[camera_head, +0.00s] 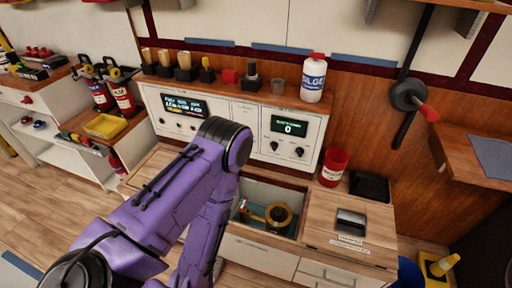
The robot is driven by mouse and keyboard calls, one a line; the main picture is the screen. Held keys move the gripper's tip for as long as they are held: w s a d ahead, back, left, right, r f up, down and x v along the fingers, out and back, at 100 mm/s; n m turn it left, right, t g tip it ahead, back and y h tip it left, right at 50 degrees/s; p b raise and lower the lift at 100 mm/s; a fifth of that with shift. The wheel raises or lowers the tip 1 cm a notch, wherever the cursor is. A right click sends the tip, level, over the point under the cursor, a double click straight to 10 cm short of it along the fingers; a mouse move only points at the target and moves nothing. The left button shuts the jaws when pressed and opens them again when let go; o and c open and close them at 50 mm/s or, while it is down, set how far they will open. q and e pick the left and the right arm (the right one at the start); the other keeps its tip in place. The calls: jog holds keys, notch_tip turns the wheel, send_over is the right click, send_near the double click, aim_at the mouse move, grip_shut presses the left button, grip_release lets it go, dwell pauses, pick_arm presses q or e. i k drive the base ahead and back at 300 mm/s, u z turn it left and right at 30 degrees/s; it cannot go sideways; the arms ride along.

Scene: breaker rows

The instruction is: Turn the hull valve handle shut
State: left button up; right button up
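A brass-yellow round fitting (278,215) sits in an open, teal-floored compartment in the counter. A yellow bar (250,212) lies beside it on the left, which may be the valve handle; I cannot tell its exact angle. On the wood wall at the right is a dark round fitting with long black bars (408,96) and a red grip (429,112) pointing down and right. My purple left arm comes in from the lower left, bends in front of the instrument panel and runs back down. Neither gripper's fingers are in view.
The compartment (274,189) has a wooden lid area (328,213) at its right. A red can (334,167) and black tray (369,187) stand behind. A white bottle (313,78) stands on the shelf above the panel (311,132). A wood ledge (468,182) juts out at right.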

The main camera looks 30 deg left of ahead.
aim_at(242, 206)
jog(key=u, duration=0.15)
jog(key=k, duration=0.75)
jog(key=u, duration=0.75)
jog(key=i, duration=0.5)
